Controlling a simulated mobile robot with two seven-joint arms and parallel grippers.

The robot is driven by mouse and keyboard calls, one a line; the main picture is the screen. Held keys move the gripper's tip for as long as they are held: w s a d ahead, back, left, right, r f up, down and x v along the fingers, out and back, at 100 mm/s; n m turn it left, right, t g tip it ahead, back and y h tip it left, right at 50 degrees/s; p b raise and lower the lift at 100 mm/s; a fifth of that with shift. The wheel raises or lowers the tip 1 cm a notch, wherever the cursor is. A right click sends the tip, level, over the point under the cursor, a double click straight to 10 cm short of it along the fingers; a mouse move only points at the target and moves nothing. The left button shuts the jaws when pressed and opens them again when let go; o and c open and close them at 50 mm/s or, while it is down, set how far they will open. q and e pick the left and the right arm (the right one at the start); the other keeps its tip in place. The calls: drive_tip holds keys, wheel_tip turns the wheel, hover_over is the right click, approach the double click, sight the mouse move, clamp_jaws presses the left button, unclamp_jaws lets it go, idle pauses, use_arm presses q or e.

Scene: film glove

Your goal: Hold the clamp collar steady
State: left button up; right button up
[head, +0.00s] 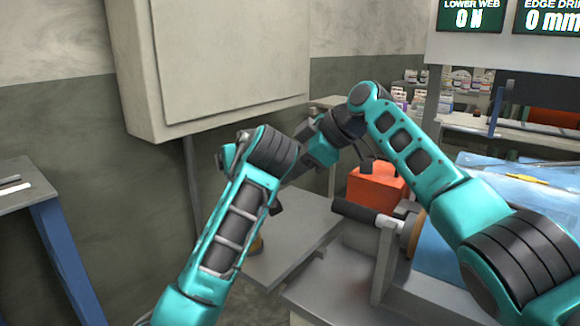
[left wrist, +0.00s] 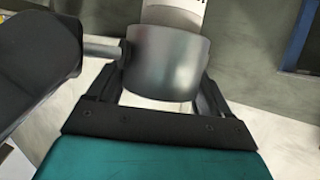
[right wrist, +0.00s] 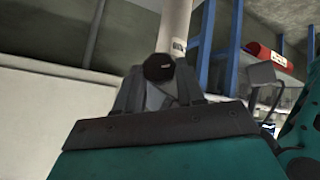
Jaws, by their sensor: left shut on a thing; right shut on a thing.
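The clamp collar (left wrist: 165,62) is a smooth grey metal cylinder around a pale shaft (left wrist: 172,14) in the left wrist view. My left gripper (left wrist: 163,82) is shut on it, one finger on each side. A short metal rod (left wrist: 100,49) joins the collar's left side to a large dark shape at the left edge. In the right wrist view my right gripper (right wrist: 158,85) is shut on a round dark knob (right wrist: 158,66), with a pale post (right wrist: 177,22) behind it. In the head view my arms hide the collar and knob.
In the head view a grey box (head: 225,60) hangs on the wall. An orange block (head: 376,186) and a dark roller handle (head: 354,212) stand right of the grippers. A grey plate (head: 290,240) lies below, and a bench (head: 15,200) is at the left.

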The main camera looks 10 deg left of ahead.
drive_tip(key=shift+w+d+m+g, duration=0.1)
drive_tip(key=shift+w+m+g, duration=0.05)
drive_tip(key=shift+m+g, duration=0.15)
idle(0.4)
drive_tip(key=o, duration=1.1)
drive_tip(key=shift+c, duration=0.2)
drive_tip(key=v, duration=1.2)
